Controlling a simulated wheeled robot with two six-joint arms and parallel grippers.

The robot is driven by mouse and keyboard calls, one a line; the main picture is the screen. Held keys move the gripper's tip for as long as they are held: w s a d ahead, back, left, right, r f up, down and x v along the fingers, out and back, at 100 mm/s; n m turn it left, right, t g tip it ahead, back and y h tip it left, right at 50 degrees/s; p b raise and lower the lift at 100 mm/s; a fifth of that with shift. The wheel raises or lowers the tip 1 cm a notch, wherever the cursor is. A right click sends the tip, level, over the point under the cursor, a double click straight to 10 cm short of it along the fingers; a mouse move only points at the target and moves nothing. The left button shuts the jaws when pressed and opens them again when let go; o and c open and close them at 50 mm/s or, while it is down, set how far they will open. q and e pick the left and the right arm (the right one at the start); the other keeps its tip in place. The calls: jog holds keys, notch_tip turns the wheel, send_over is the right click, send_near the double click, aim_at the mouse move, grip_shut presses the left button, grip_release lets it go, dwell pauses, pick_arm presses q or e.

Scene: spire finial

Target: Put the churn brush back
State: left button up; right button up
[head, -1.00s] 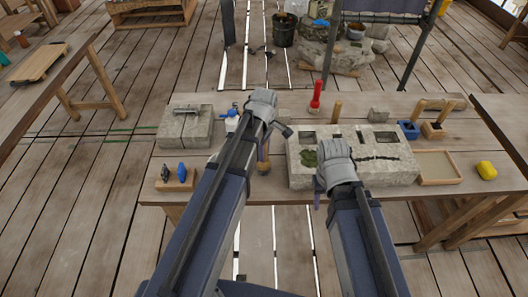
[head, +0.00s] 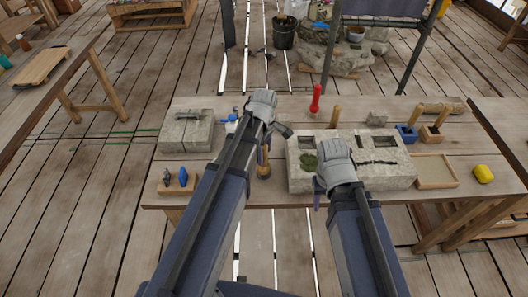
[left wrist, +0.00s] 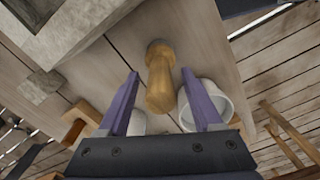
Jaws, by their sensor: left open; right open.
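In the left wrist view a rounded wooden handle (left wrist: 160,85) with a grey collar at its far end stands between the fingers of my open left gripper (left wrist: 160,74). I see gaps beside it, so it is not gripped. I cannot tell whether it is the churn brush; no bristles show. In the head view my left gripper (head: 263,104) is over the bench and its fingertips are hidden. A wooden-handled thing (head: 264,170) shows beside my left forearm at the front edge. My right gripper (head: 333,165) is open and empty above the pale stone block (head: 390,178).
A second stone block (head: 187,130) and a holder with blue pieces (head: 178,184) are on the left. A shallow tray (head: 436,171) and a yellow lump (head: 483,173) are right. A white cup (left wrist: 205,100) is beside the left fingers.

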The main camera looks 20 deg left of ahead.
pick_arm(q)
notch_tip(320, 180, up, 10)
jog(key=p, duration=0.9)
jog(key=shift+r, duration=0.1)
jog(key=s+d+m, duration=0.5)
jog(key=s+m, duration=0.2)
jog(key=m, duration=0.2)
jog(key=s+d+m+y, duration=0.1)
jog(key=s+d+m, duration=0.4)
jog(key=m, duration=0.5)
jog(key=shift+s+d+m, duration=0.15)
jog(key=shift+s+m, duration=0.15)
jog(key=shift+s, duration=0.85)
